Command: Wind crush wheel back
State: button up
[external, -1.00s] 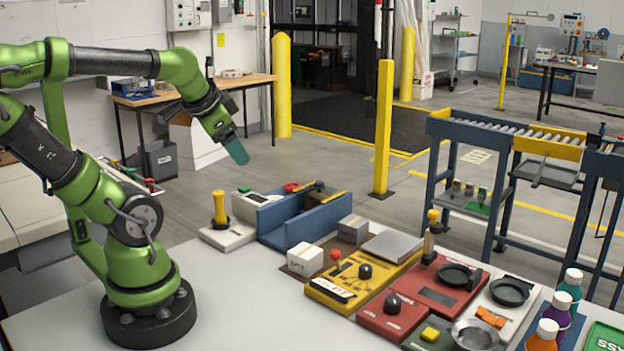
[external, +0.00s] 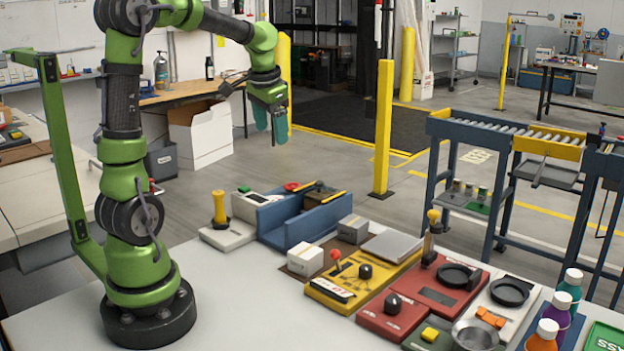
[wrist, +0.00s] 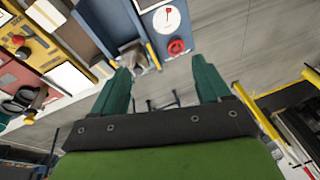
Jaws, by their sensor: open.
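A small red wheel (external: 291,187) sits at the back end of the blue trough (external: 285,230), partly hidden by its far wall. In the wrist view the red wheel (wrist: 176,46) shows between and beyond my fingertips, below a white round dial with a red mark (wrist: 167,15). A dark brown block (external: 320,195) lies in the trough beside a yellow strip. My gripper (external: 272,138) hangs in the air above and behind the trough, fingers pointing down, well apart from the wheel. In the wrist view my gripper (wrist: 160,72) has its two green fingers spread, with nothing between them.
A yellow-handled lever (external: 219,207) stands left of the trough. Boxes, a yellow panel (external: 362,280) and red panels with knobs and pans fill the right. A yellow post (external: 384,130) stands behind. The table's front left is clear.

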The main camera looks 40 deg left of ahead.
jog(key=g+h, duration=0.1)
jog(key=g, duration=0.1)
send_over(293, 185)
notch_tip(293, 185, down, 4)
jog(key=shift+r, duration=1.25)
jog(key=shift+g, duration=0.3)
notch_tip(293, 185, down, 16)
jog(key=shift+w+f, duration=0.15)
jog(key=shift+f, duration=0.1)
jog(key=shift+c, duration=0.3)
jog(key=c, duration=1)
